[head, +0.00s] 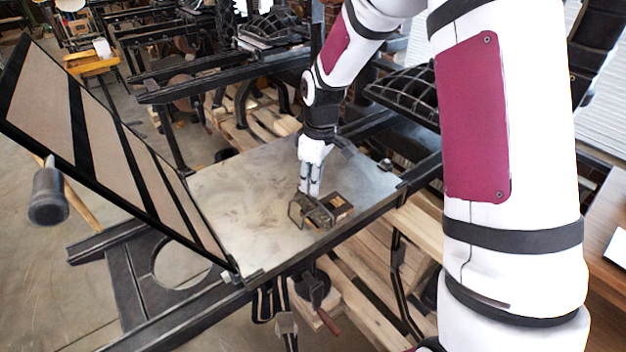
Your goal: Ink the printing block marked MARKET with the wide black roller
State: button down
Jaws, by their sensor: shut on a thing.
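My gripper (310,189) points down over the flat metal press bed (240,205), its white fingers close together. It is shut on a small dark, frame-like object (331,207) with thin bars and a brownish part, at or just above the bed. The fingers cover part of this object, and it is too small to tell whether it is the wide black roller. No lettering is legible, so I cannot pick out the block marked MARKET.
A hinged frame (95,135) with dark bars stands raised and tilted along the bed's left side. A grey mallet-like head (48,195) shows beyond it. Other presses (190,55) crowd the back. The bed's left and back parts are bare.

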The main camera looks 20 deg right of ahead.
jog(key=shift+w+d, duration=1.45)
jog(key=shift+d, duration=3.05)
jog(key=shift+s+a+p, duration=0.25)
jog(key=shift+s+a, duration=0.25)
jog(key=shift+a, duration=1.1)
jog(key=shift+s+a+p, duration=0.3)
jog(key=shift+s+a, duration=0.25)
jog(key=shift+a, duration=1.1)
jog(key=shift+s+a+p, duration=0.25)
jog(key=shift+s+a, duration=0.25)
jog(key=shift+a, duration=1.1)
jog(key=shift+r+p, duration=0.5)
jog(key=shift+r, duration=2.05)
